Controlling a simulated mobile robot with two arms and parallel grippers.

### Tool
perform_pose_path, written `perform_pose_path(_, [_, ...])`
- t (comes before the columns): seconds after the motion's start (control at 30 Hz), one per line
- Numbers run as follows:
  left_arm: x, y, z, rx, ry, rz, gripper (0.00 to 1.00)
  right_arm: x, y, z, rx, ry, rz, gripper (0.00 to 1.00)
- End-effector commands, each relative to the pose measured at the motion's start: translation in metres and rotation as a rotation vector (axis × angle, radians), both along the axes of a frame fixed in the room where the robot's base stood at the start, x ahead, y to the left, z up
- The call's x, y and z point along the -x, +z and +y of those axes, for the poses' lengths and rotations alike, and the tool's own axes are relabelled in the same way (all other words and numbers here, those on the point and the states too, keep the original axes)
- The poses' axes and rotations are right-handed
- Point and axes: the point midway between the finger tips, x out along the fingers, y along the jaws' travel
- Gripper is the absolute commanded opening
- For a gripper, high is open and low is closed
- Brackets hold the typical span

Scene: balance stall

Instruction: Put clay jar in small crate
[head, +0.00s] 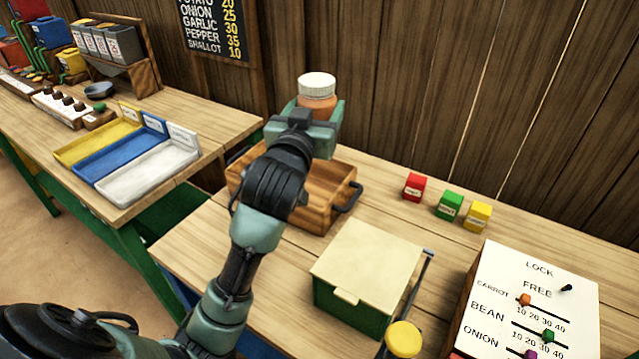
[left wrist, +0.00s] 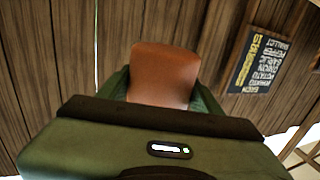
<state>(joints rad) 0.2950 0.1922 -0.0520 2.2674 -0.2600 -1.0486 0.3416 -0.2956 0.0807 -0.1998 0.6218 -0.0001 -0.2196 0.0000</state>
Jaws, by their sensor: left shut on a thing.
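The clay jar (head: 317,93) is brownish orange with a white lid. It is upright in my left gripper (head: 318,118) in the head view, above the back part of the wooden crate. In the left wrist view the jar's orange body (left wrist: 165,75) sits between the fingers of my left gripper (left wrist: 163,95). The small wooden crate (head: 335,205) stands on the table with dark handles at its ends. My left arm and gripper hide part of its inside. My right gripper does not show.
A green box with a cream lid (head: 365,264) stands in front of the crate. Red (head: 414,187), green (head: 449,205) and yellow (head: 477,217) blocks lie to the right. A slider panel (head: 530,300) is at the lower right. Coloured trays (head: 150,176) lie on the left table. A plank wall stands behind.

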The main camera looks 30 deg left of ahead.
Motion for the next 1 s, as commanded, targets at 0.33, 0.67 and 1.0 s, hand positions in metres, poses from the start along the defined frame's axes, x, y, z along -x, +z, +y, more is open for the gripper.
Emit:
perform_pose_path(0.33, [0.001,-0.097,-0.001,0.000,-0.002,0.005,0.11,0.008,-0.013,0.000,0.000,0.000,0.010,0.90])
perform_pose_path(0.67, [0.000,-0.135,-0.001,0.000,-0.001,-0.001,0.11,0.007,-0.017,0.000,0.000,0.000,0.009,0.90])
perform_pose_path(1.0, [0.000,-0.173,-0.001,0.001,-0.002,-0.002,0.11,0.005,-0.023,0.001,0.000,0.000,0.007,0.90])
